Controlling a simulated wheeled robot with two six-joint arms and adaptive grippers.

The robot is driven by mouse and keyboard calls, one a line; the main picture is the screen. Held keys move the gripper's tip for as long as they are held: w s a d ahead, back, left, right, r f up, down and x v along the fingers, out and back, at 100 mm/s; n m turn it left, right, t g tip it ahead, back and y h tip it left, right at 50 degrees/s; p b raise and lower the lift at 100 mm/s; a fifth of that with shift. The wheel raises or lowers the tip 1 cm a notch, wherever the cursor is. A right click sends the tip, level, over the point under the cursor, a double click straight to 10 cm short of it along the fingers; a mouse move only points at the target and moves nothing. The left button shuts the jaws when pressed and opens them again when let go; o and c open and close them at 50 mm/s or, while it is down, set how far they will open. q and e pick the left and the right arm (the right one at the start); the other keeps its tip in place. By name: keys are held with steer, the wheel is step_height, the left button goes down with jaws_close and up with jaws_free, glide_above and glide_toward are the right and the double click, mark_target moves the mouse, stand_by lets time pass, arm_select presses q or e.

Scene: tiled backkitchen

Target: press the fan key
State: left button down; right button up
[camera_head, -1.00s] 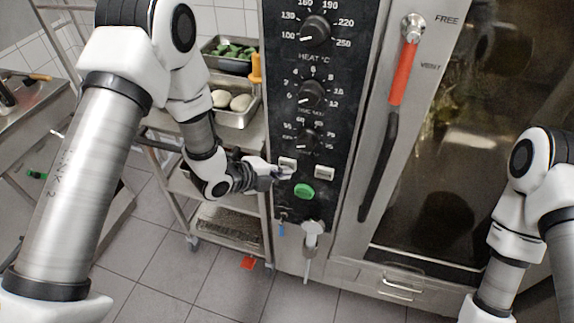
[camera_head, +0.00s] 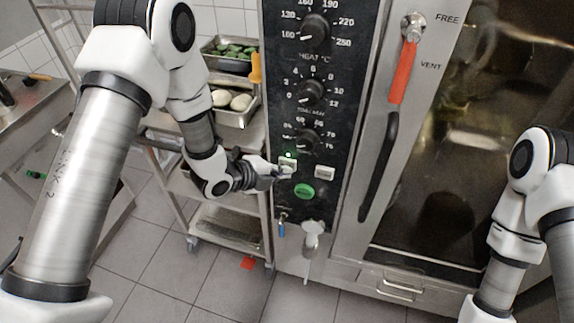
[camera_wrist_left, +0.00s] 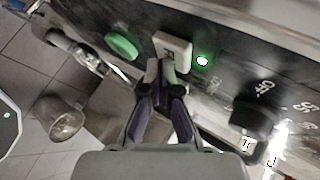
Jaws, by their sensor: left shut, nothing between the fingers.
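Two white rocker keys sit side by side on the oven's black control panel, a left key (camera_head: 287,162) and a right key (camera_head: 325,172). Their labels are too small to read, so I cannot tell which is the fan key by its writing. My left gripper (camera_head: 281,172) is shut and empty, its tips at the lower part of the left key. In the left wrist view my gripper (camera_wrist_left: 166,72) meets the near edge of this white key (camera_wrist_left: 172,48) and seems to touch it. A small green light (camera_head: 288,154) glows just above the left key. My right gripper is out of view.
A round green button (camera_head: 303,190) lies just below the keys. Black knobs (camera_head: 308,137) are above them. A rack with food trays (camera_head: 237,117) stands left of the oven.

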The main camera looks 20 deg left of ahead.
arm_select(q)
steer(key=shift+s, duration=0.6)
steer(key=s+b, duration=0.1)
steer(key=s, duration=0.4)
steer(key=shift+a, duration=0.1)
stand_by(0.6)
